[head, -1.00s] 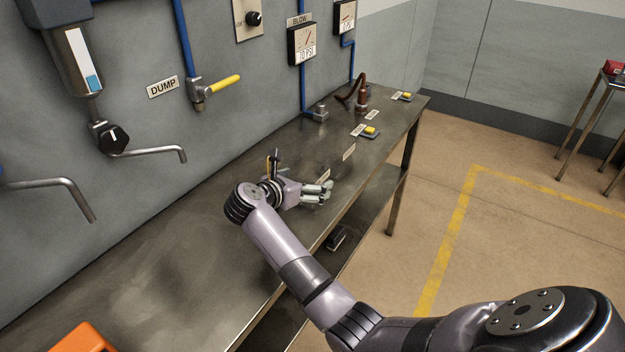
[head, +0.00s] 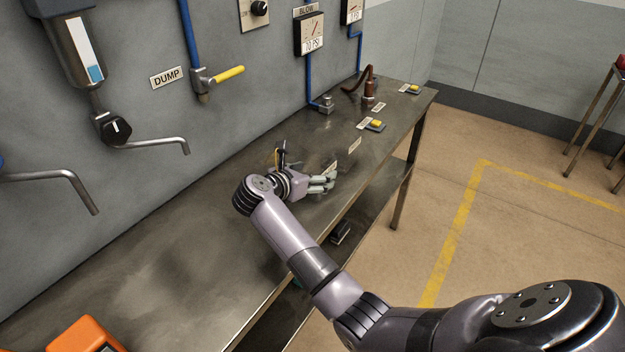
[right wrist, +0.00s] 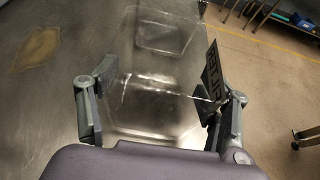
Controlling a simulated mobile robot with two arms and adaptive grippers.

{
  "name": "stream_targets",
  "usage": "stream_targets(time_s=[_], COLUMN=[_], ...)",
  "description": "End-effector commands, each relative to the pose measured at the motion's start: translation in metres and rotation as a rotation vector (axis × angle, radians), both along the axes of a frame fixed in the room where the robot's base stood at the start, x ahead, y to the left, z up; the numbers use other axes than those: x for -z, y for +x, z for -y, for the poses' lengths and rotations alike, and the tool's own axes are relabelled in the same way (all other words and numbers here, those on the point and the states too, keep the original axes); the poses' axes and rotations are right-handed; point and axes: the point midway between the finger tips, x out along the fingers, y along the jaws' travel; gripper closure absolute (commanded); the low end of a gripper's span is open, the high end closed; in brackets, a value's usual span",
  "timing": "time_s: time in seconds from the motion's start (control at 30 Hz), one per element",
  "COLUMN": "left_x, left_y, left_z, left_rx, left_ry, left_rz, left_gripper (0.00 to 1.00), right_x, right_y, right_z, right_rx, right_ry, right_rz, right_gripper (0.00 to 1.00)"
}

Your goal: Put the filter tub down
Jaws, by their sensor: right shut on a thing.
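The filter tub (right wrist: 155,90) is clear and see-through, with a dark lettered label on its right side in the right wrist view. My right gripper (right wrist: 160,105) is shut on it, with a finger on either side. In the head view my right gripper (head: 328,181) is low over the metal bench (head: 150,270), near its front edge. The tub is barely visible there, and I cannot tell whether its base touches the bench top. My left gripper is not in view.
An orange object (head: 82,336) is at the near left. Metal spouts (head: 60,180) jut from the wall.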

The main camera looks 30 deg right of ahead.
Motion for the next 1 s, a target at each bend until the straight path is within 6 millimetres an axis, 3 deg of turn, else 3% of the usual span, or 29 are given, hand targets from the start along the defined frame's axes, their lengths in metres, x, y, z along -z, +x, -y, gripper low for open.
stream_targets(time_s=[0.2,0.57,0.77,1.0], left_x=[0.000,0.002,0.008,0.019], left_y=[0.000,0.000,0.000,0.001], left_z=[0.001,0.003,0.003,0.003], left_rx=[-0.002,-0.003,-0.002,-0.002], left_ry=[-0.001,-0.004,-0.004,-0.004], left_rz=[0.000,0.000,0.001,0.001], left_gripper=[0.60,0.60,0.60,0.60], right_x=[0.000,-0.010,-0.044,-0.114], right_y=[0.000,0.001,0.001,0.001], right_z=[0.000,-0.001,-0.001,-0.001], right_rx=[0.001,0.001,0.000,0.001], right_ry=[0.000,0.002,0.004,0.005], right_rz=[0.000,0.003,0.008,0.010], right_gripper=[0.62,0.62,0.62,0.62])
